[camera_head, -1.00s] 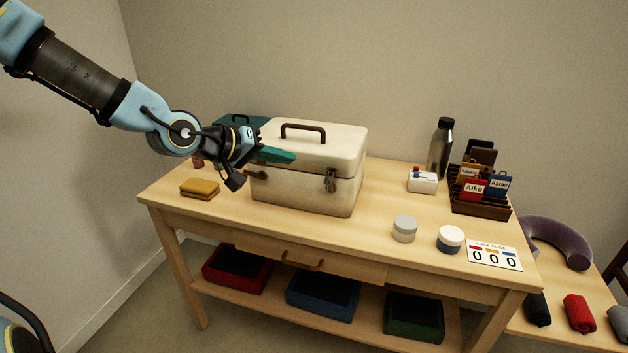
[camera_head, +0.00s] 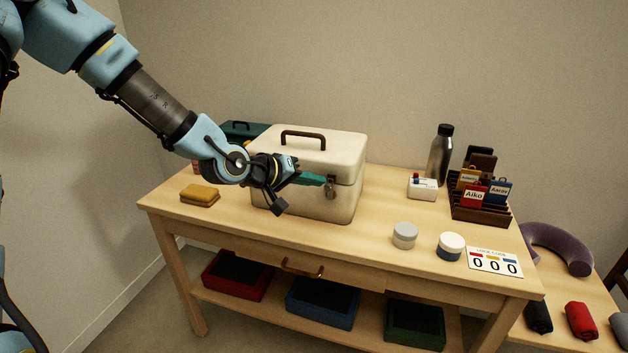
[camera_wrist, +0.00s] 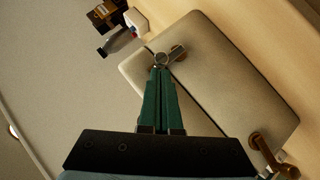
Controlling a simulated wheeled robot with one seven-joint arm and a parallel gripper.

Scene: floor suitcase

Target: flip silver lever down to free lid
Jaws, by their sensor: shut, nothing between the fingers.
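The cream case (camera_head: 300,200) stands on the wooden table with its lid closed. A silver lever latch (camera_head: 331,188) is on its front, across the lid seam; it also shows in the wrist view (camera_wrist: 177,53). My gripper (camera_head: 323,180) has green fingers pressed together and empty. In the wrist view the fingertips (camera_wrist: 161,68) are right at the latch's round part, partly covering it. I cannot tell whether they touch it.
A yellow sponge-like block (camera_head: 200,195) lies left of the case. A white box (camera_head: 422,187), a steel bottle (camera_head: 440,155), a card rack (camera_head: 480,205) and two jars (camera_head: 405,235) stand to the right. A green case (camera_head: 240,130) is behind. The table front is clear.

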